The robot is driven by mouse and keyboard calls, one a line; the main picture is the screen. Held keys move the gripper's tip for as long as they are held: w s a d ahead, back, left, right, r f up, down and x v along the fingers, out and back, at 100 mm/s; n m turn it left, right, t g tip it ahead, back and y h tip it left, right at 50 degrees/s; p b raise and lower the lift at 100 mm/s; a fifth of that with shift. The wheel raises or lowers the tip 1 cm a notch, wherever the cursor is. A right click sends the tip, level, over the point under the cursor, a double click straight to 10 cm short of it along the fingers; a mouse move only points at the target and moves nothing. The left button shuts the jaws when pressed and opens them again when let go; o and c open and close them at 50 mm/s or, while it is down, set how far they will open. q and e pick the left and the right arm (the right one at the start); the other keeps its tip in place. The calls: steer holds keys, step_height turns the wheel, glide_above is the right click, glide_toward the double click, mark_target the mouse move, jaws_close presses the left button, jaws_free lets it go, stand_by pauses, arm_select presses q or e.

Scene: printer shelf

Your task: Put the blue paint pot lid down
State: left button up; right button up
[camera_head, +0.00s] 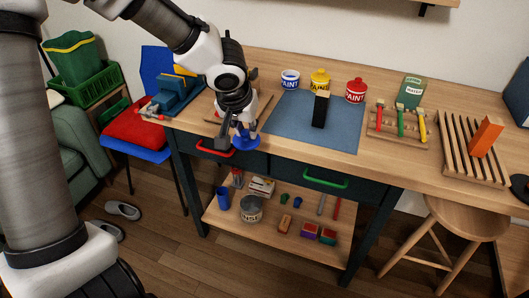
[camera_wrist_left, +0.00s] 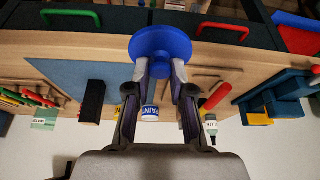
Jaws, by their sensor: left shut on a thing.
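My left gripper (camera_head: 243,132) is shut on the blue paint pot lid (camera_head: 247,143). The lid is near the front edge of the wooden worktop (camera_head: 440,180), left of the blue mat (camera_head: 285,120); I cannot tell whether it touches the top. In the left wrist view the round blue lid (camera_wrist_left: 160,45) sits between the tips of my left gripper (camera_wrist_left: 160,72). The blue-labelled paint pot (camera_head: 290,82) stands at the back, behind the mat; part of it shows in the left wrist view (camera_wrist_left: 151,112). My right gripper is not in view.
A yellow pot (camera_head: 319,78) and a red pot (camera_head: 355,90) stand behind the mat. A black block (camera_head: 320,110) stands on the mat. A wooden rack (camera_head: 398,130) and a slatted rack (camera_head: 468,150) are to the right. Red (camera_head: 214,150) and green (camera_head: 325,179) drawer handles are below.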

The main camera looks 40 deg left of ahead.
arm_select(q)
steer(key=shift+s+d+f, duration=0.1)
steer(key=shift+s+d, duration=0.05)
steer(key=shift+s, duration=0.15)
steer(key=w+a+p, duration=0.1)
steer(key=w+p, duration=0.1)
steer(key=w, duration=0.2)
steer(key=w+a+p, duration=0.1)
steer(key=w+p, duration=0.2)
steer(key=w, duration=0.2)
steer(key=w+a+f+p, duration=0.1)
steer(key=w+p, duration=0.2)
steer(key=w, duration=0.1)
steer(key=shift+w+a, duration=0.3)
steer(key=shift+w, duration=0.1)
steer(key=shift+w+a+f+p, duration=0.3)
steer(key=shift+w+f+p, duration=0.1)
steer(key=shift+w+f, duration=0.45)
step_height(320, 180, down, 2)
steer(key=shift+f, duration=0.55)
steer(key=o, duration=0.8)
steer(key=shift+c, duration=0.2)
